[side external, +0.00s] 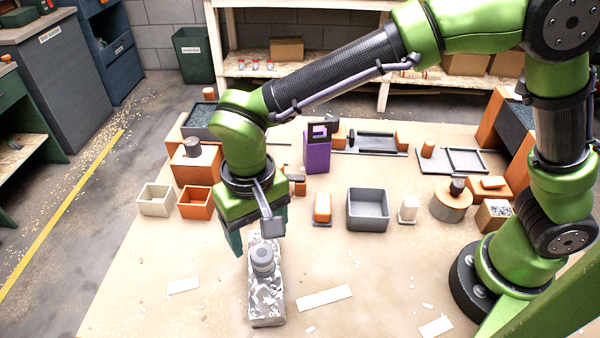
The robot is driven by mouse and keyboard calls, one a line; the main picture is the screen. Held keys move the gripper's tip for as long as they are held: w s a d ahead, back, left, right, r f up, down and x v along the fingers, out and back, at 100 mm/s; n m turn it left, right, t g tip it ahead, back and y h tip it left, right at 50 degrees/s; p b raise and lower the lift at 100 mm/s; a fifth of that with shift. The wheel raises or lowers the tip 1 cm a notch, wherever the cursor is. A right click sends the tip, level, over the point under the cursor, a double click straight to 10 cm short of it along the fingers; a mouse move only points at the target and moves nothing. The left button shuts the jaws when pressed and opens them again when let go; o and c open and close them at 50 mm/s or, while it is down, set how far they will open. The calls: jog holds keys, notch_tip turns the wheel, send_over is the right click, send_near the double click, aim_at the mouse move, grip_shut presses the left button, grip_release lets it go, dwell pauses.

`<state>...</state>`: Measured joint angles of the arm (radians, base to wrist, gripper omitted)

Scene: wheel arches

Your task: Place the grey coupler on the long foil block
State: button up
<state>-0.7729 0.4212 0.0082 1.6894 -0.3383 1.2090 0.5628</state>
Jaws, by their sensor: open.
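The long foil block (266,301) lies on the table at the front, with a mottled grey and white surface. The grey coupler (262,260), a short stepped cylinder, stands upright on top of the block, towards its far end. My gripper (259,236) is open and points down just above and behind the coupler. Its dark green fingers are spread, and the coupler shows clear of them in this view. The far end of the block is partly hidden behind the coupler and my gripper.
An orange bin (195,203) and a cream bin (154,200) stand left of my gripper. A grey bin (368,211) and a small orange block (322,207) stand to the right. A purple container (317,154) is behind. White strips (324,298) lie flat near the block; the front table is otherwise mostly clear.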

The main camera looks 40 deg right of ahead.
aim_at(262, 250)
notch_tip(262, 250, up, 4)
jog(key=d+r+m+t+y, duration=0.15)
jog(key=d+r, duration=0.25)
jog(key=d, duration=0.4)
jog(key=d+r+t+y, duration=0.15)
jog(key=d+r, duration=0.25)
jog(key=d, duration=0.5)
jog(key=s+d+m+t+h, duration=0.1)
jog(key=s+d+t, duration=0.3)
jog(key=s+d, duration=0.3)
jog(key=d, duration=0.3)
